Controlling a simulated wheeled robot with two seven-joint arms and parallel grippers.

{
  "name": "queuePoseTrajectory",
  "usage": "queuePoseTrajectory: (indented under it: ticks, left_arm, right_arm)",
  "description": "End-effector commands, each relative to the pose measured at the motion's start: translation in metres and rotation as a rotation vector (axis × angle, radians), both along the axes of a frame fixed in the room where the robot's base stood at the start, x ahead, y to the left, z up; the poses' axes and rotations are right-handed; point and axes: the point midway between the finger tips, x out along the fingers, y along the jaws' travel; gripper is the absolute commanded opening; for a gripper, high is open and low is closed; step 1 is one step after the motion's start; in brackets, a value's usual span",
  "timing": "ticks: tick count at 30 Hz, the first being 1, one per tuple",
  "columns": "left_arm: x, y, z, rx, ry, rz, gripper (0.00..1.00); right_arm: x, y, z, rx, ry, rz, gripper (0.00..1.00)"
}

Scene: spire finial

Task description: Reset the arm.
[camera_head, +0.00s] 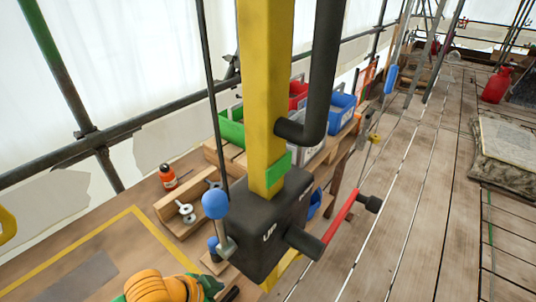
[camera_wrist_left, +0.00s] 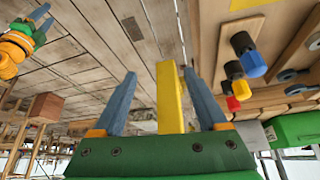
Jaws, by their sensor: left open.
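My left gripper (camera_wrist_left: 160,76) is open in the left wrist view, its two blue fingers apart. A yellow bar (camera_wrist_left: 171,95) shows between the fingers; I cannot tell whether it lies between them or beyond. In the head view, a black box (camera_head: 270,228) marked "UP" sits on a yellow post (camera_head: 262,90).
A wooden bench (camera_head: 120,215) behind the box holds an orange bottle (camera_head: 168,177), a wooden holder with metal rings (camera_head: 186,210), and green (camera_head: 231,127), red and blue bins (camera_head: 342,105). Black-based coloured knobs (camera_wrist_left: 246,55) show in the wrist view.

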Motion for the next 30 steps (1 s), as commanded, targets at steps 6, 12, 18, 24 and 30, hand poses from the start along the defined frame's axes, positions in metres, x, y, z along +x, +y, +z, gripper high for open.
queuePoseTrajectory:
  ticks: [6, 12, 18, 24, 30]
  left_arm:
    - [-0.015, -0.004, -0.013, -0.046, -0.003, 0.158, 0.75]
    - [-0.038, 0.021, -0.032, -0.02, 0.041, 0.397, 0.75]
    - [-0.09, 0.072, -0.057, 0.111, 0.147, 0.687, 0.75]
    - [-0.088, 0.076, -0.12, 0.146, 0.187, 0.693, 0.75]
    - [-0.102, 0.075, -0.196, 0.166, 0.231, 0.68, 0.75]
  right_arm:
    - [0.0, 0.0, 0.0, 0.0, -0.001, 0.0, 0.5]
    - [0.0, 0.0, 0.0, 0.001, 0.001, 0.0, 0.5]
    - [-0.001, 0.0, 0.0, 0.001, 0.002, 0.0, 0.5]
    - [-0.002, 0.001, 0.0, 0.001, 0.003, 0.0, 0.5]
    - [-0.002, 0.001, 0.0, 0.001, 0.003, 0.0, 0.5]
